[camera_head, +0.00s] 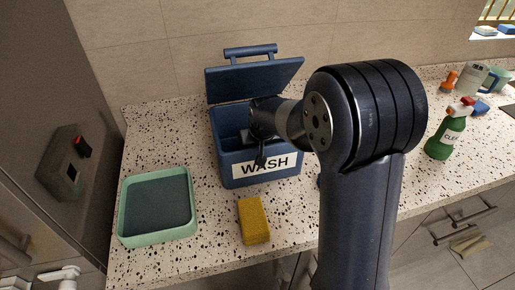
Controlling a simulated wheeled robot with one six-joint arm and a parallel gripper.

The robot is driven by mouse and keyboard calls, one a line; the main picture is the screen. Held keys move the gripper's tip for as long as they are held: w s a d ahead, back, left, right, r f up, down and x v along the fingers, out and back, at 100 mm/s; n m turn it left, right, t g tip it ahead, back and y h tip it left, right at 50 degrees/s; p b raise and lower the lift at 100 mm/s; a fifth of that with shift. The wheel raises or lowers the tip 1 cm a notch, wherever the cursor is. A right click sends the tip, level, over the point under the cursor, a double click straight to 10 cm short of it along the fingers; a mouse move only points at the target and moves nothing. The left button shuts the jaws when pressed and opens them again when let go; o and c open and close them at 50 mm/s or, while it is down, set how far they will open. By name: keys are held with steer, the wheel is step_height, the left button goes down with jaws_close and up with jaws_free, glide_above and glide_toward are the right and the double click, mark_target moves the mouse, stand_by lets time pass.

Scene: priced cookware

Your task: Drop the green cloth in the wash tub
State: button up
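The blue wash tub (226,170) stands on the speckled counter with a white WASH label on its front. Its lid (255,79) is raised at the back. My gripper (259,155) is at the tub's opening and front rim, small and dark, partly hidden by my own arm. I cannot tell whether it is open or shut, or whether it holds anything. I cannot make out a green cloth in or at the tub; the tub's right inside is hidden by my arm.
A pale green tray (126,225) with a dark inside is left of the tub. A yellow sponge (253,221) lies in front. A green spray bottle (447,138) and several containers stand right. A grey box (62,178) with a red switch is on the left cabinet.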

steer(key=shift+f+b, duration=0.3)
steer(key=shift+f, duration=0.35)
steer(key=o, duration=1.1)
steer(key=shift+s+f, duration=0.15)
steer(key=shift+c, duration=0.2)
steer(key=shift+r+p, duration=0.65)
steer(key=shift+r, duration=0.05)
steer(key=a+v, duration=0.1)
steer(key=v, duration=1.1)
steer(key=shift+d+r+b, duration=0.2)
steer(key=shift+d+b, duration=0.25)
steer(key=x, duration=1.2)
steer(key=shift+f, duration=0.5)
